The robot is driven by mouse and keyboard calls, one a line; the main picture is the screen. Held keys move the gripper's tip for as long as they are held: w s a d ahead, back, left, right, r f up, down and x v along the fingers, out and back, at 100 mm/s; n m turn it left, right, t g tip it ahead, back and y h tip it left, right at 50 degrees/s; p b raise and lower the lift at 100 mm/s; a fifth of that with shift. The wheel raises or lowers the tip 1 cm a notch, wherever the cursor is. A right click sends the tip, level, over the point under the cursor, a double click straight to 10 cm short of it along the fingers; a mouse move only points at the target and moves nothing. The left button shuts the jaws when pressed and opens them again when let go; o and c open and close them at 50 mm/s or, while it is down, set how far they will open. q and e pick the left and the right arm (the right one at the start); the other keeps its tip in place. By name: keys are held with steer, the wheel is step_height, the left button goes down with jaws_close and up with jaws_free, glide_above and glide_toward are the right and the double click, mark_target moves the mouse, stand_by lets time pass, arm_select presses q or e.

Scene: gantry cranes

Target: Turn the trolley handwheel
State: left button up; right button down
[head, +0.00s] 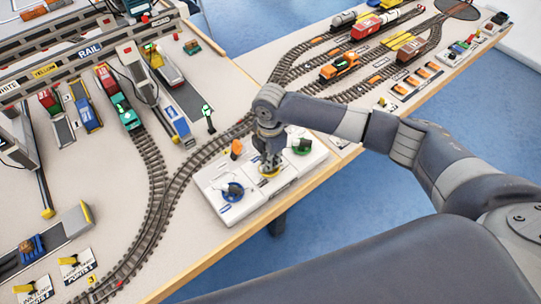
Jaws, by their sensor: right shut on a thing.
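A white control box (208,178) sits near the table's front edge. It carries a blue handwheel (232,191) at its left, a green handwheel (303,146) at its right, and a yellow handwheel (269,175) between them. I cannot read which one is labelled trolley. My right arm reaches in from the right, and my right gripper (268,163) points down over the box. It is shut on the yellow handwheel, whose top it mostly hides. My left gripper is not in view.
Model rail tracks (180,188) curve close behind and left of the box. The rail crane beam (90,50) stands at the far left. An orange locomotive (340,67) is beyond my arm.

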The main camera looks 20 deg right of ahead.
steer(key=shift+w+a+r+n+p, duration=0.1)
steer(key=shift+n+p, duration=0.35)
steer(key=shift+n, duration=1.55)
steer(key=c, duration=1.7)
jaws_free()
step_height(320, 180, up, 12)
